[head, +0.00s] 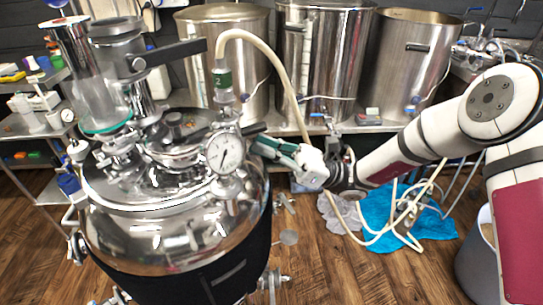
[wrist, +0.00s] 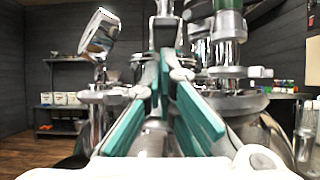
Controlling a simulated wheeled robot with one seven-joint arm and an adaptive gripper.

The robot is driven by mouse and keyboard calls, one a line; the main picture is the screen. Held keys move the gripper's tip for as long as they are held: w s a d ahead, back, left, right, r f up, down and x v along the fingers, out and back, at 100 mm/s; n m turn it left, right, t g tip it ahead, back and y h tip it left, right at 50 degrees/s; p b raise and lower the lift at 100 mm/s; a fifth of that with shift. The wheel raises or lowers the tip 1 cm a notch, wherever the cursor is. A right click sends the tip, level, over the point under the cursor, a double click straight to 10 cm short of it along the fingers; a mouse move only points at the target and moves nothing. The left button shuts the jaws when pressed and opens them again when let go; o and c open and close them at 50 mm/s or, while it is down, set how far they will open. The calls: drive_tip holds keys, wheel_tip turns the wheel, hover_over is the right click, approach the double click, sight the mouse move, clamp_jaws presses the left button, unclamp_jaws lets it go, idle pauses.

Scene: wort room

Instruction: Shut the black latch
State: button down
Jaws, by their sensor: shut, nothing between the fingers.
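A black lever (head: 252,129), which looks like the latch, sticks out to the right from the lid fittings of the shiny steel vessel (head: 150,195), behind the round gauge (head: 226,153). I cannot tell from this view whether it is fully seated. A second, larger black handle (head: 175,55) projects from the upper fittings. My gripper (head: 256,143), with teal fingers, is just right of the gauge and close below the lever's outer end; contact cannot be told. In the wrist view my gripper (wrist: 167,62) has its fingertips together and empty, pointing at the vessel fittings.
Large steel pots (head: 325,60) stand on a bench behind. A pale hose (head: 262,50) arches above my gripper and comes down near it. A glass cylinder (head: 100,90) rises from the lid's left side. A blue cloth (head: 400,220) and hoses lie on the floor at right.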

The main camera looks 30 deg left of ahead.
drive_tip(key=shift+r+t, duration=0.2)
drive_tip(key=shift+t, duration=0.1)
drive_tip(key=shift+r+h+p, duration=0.25)
drive_tip(key=shift+h+p, duration=0.15)
drive_tip(key=shift+p, duration=0.15)
